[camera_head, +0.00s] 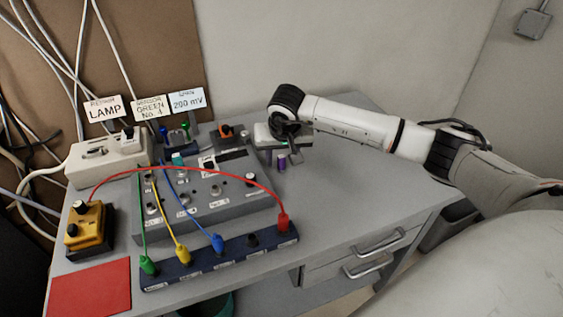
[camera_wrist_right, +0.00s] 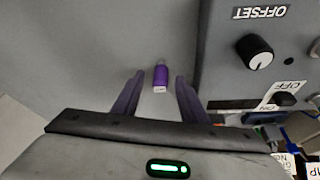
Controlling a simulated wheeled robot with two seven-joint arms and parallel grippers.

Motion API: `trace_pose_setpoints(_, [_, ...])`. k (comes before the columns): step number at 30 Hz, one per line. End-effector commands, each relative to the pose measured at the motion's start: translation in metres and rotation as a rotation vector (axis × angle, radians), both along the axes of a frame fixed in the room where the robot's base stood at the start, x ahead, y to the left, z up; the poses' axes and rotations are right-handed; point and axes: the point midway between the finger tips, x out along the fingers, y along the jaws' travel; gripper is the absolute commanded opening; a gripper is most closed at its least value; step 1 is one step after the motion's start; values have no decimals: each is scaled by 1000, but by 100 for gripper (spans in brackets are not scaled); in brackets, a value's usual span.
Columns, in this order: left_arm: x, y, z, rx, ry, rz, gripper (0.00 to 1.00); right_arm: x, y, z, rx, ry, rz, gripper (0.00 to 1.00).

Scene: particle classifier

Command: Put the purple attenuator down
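The purple attenuator (camera_head: 282,161) is a small cylinder just right of the grey panel box in the head view. In the right wrist view the attenuator (camera_wrist_right: 160,77) shows between the fingertips, with a pale end mark. My right gripper (camera_head: 283,157) reaches over the desk from the right. In the wrist view the right gripper (camera_wrist_right: 160,78) is open, with a gap on each side of the attenuator. The attenuator appears to stand on the desk; its contact with the surface is not clear. My left gripper is not in view.
The grey panel box (camera_head: 232,202) with knobs and cables stands close left of the gripper. A blue socket strip (camera_head: 200,272) lies in front, a yellow box (camera_head: 88,227) and red mat (camera_head: 90,288) at left. The desk (camera_head: 350,180) is clear to the right.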

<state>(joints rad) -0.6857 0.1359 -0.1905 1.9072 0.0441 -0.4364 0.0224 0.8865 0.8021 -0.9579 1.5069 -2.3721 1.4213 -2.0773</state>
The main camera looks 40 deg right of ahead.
Motion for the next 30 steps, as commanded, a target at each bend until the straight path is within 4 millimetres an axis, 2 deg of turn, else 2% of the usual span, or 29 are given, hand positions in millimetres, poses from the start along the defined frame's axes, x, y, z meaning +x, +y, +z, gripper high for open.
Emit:
trace_pose_setpoints(3, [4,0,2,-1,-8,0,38,0,0,0,0,0,0,39])
trace_pose_setpoints(4, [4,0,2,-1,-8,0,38,0,0,0,0,0,0,36])
trace_pose_setpoints(9, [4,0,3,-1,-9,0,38,0,0,0,0,0,0,7])
trace_pose_setpoints(11, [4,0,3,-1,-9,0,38,0,0,0,0,0,0,0])
trace_pose_setpoints(20, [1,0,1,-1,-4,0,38,0,0,4,-1,-2,-1,0])
trace_pose_setpoints(23, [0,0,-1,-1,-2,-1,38,1,-1,17,-1,-6,0,0])
trace_pose_setpoints(30, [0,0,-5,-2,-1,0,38,1,-1,65,-1,-7,-1,0])
